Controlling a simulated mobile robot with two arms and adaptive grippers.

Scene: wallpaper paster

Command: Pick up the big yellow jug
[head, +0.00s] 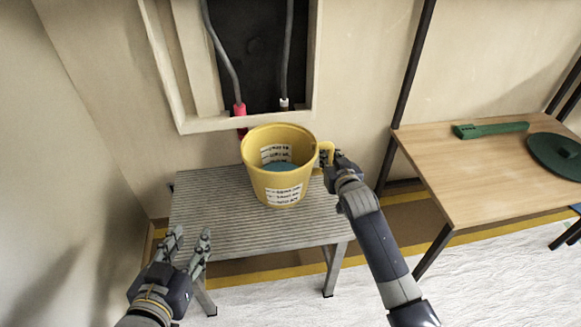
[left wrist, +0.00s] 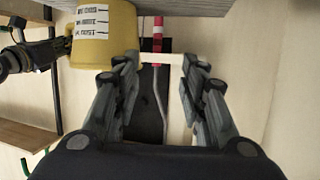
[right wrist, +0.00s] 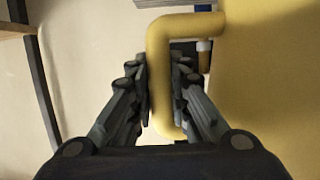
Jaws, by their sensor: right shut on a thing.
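The big yellow jug (head: 265,178) is upright at the grey slatted bench, with white labels and something blue inside. Whether its base touches the bench is hard to tell. My right gripper (head: 326,160) is at the jug's right side, shut on its handle; in the right wrist view the handle (right wrist: 158,60) runs between the fingers (right wrist: 162,100). My left gripper (head: 190,242) is open and empty in front of the bench's left end, apart from the jug. The jug also shows at the upper left of the left wrist view (left wrist: 104,52).
The slatted bench (head: 205,215) stands against the wall below a framed recess with two hanging cables, one with a red end (head: 240,110). A wooden table (head: 440,160) at the right holds a green tool (head: 490,129) and a dark green round object (head: 555,160).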

